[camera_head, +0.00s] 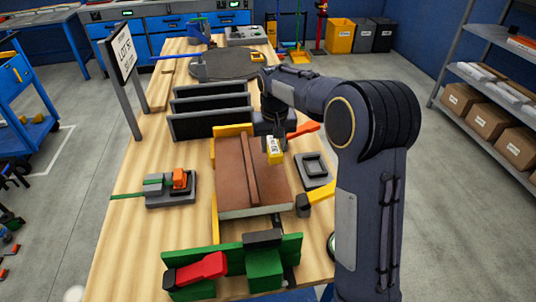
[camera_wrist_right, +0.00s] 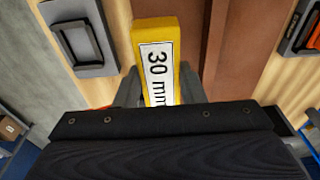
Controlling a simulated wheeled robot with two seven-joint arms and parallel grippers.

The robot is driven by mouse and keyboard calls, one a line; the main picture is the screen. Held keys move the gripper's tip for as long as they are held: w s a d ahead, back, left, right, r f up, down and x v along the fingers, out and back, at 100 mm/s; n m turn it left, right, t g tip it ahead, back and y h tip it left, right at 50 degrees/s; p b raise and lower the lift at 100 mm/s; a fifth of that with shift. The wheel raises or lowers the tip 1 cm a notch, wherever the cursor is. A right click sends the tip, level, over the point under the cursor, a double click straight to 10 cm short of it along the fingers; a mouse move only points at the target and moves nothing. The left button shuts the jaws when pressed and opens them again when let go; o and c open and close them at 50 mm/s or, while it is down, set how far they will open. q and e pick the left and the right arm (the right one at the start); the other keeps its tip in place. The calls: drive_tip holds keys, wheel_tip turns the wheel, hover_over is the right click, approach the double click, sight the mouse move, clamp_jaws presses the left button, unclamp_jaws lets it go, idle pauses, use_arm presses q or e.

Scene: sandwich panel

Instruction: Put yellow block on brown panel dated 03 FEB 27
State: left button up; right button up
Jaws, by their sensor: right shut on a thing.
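The yellow block (camera_head: 274,150) is held in my right gripper (camera_head: 275,140), over the right part of the brown panel. In the right wrist view the yellow block (camera_wrist_right: 157,55) carries a white label reading "30 mm", and the right gripper (camera_wrist_right: 160,95) is shut on it. The brown panel (camera_head: 232,180) lies flat on the wooden table, with a raised brown strip (camera_head: 250,170) along it. Whether the block touches the panel cannot be told. No date can be read on the panel. My left gripper is not in view.
A grey tray (camera_head: 315,169) lies right of the panel. A green fixture with a red clamp (camera_head: 202,270) stands in front. A grey fixture (camera_head: 170,188) sits left. Dark upright slats (camera_head: 210,107) and a round dark plate (camera_head: 225,64) are behind. The table's left front is bare.

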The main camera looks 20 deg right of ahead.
drive_tip(key=shift+w+a+f, duration=0.2)
drive_tip(key=shift+a+f, duration=0.25)
drive_tip(key=shift+f, duration=0.1)
drive_tip(key=shift+a+f, duration=0.2)
drive_tip(key=shift+f, duration=1.55)
drive_tip(key=shift+f, duration=0.2)
drive_tip(key=o, duration=1)
drive_tip(key=shift+o, duration=0.2)
drive_tip(key=shift+r, duration=0.1)
